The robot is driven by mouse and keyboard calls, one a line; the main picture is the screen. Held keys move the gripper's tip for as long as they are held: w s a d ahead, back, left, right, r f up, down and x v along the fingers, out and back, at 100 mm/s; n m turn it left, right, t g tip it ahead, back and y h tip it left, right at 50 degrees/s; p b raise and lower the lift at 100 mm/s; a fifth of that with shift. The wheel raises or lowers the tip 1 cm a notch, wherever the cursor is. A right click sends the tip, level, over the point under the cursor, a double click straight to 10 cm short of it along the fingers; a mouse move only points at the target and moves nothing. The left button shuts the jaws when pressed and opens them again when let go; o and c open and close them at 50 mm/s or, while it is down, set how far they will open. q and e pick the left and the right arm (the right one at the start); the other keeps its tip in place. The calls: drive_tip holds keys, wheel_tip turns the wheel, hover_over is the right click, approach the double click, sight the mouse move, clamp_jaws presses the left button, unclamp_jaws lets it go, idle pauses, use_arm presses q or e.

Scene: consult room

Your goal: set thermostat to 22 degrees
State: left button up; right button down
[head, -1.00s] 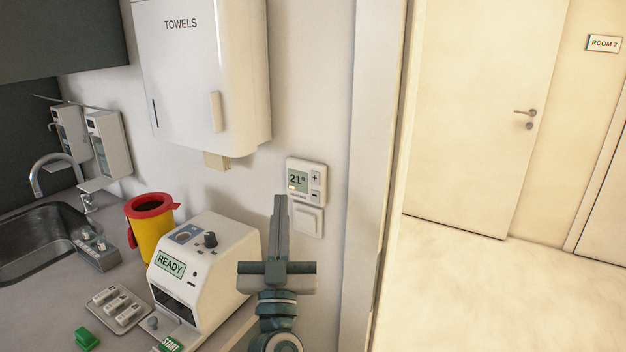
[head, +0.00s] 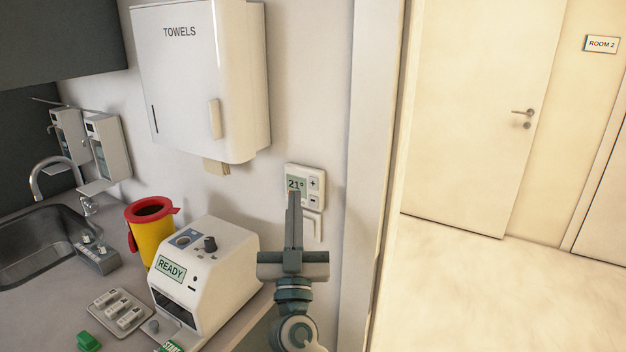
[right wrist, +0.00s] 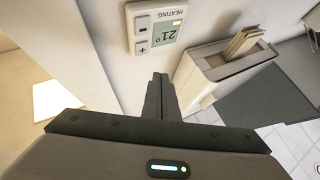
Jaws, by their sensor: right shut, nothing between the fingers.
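The white thermostat (head: 305,186) is on the wall below and right of the towel dispenser. Its display reads 21°, with a plus button (head: 313,183) above a minus button (head: 313,200). My left gripper is not in view.
A light switch (head: 312,226) is just below the thermostat. The towel dispenser (head: 190,80) juts from the wall at upper left. A white device marked READY (head: 215,280) and a yellow bin with red rim (head: 153,235) stand on the counter. A door (head: 480,110) is at right.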

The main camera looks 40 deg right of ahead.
sight(313, 184)
drive_tip(key=shift+w+d+b, duration=0.25)
drive_tip(key=shift+w+d, duration=0.1)
drive_tip(key=shift+d, duration=0.55)
drive_tip(key=shift+w+d+b, duration=0.25)
drive_tip(key=shift+w+d, duration=0.1)
drive_tip(key=shift+d, duration=0.5)
idle(0.8)
drive_tip(key=shift+w+d+b, duration=0.15)
drive_tip(key=shift+d+b, duration=0.2)
drive_tip(key=shift+b, duration=0.05)
